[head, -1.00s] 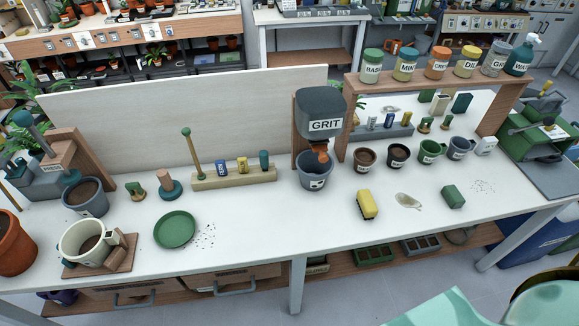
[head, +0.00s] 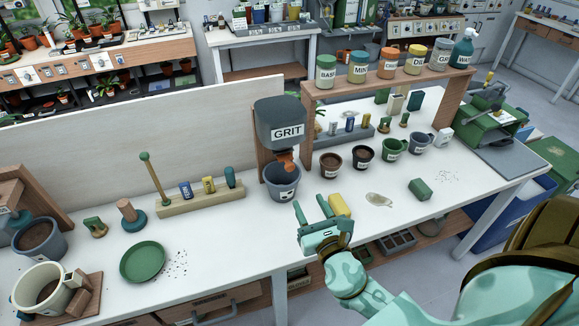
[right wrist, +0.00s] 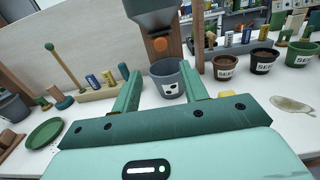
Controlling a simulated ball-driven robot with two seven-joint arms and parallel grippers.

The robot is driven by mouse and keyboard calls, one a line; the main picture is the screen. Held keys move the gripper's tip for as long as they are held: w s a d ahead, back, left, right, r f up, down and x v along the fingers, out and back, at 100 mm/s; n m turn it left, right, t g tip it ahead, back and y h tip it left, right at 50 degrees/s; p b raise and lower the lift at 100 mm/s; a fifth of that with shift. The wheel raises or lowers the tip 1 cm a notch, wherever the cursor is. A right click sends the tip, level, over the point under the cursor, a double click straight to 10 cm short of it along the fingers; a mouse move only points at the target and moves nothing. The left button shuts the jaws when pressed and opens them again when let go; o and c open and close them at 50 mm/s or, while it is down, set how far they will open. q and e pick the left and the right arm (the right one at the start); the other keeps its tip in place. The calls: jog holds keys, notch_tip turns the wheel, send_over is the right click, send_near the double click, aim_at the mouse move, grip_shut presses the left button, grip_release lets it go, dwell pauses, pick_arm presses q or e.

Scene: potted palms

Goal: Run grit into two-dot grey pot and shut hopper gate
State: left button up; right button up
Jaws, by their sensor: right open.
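The grey hopper (head: 283,122) marked GRIT hangs on a wooden stand at the middle of the bench. An orange gate (head: 287,162) shows at its outlet. The grey pot (head: 282,183) stands upright right under the outlet; its label shows dark dots in the right wrist view (right wrist: 170,84). Whether grit is in it or flowing, I cannot tell. My right gripper (head: 312,208) is open and empty, in front of and a little right of the pot. In the right wrist view the pot and the orange gate (right wrist: 160,45) lie beyond and between its fingers. My left gripper is not in view.
Several small pots stand right of the hopper, including a brown one (head: 330,163). A green saucer (head: 142,262) lies on the left. A wooden shelf with jars (head: 390,82) rises behind. The front bench between saucer and gripper is mostly clear.

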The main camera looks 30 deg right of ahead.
aim_at(291, 168)
jog(key=x, duration=1.4)
jog(key=shift+w, duration=0.4)
grip_shut()
jog(key=shift+s+a+f, duration=0.1)
jog(key=shift+s, duration=0.8)
jog(key=shift+c, duration=0.2)
grip_release()
jog(key=shift+w, duration=0.1)
jog(key=shift+o, duration=0.2)
jog(key=shift+w, duration=0.15)
jog(key=v, duration=1.6)
jog(key=shift+s, duration=0.3)
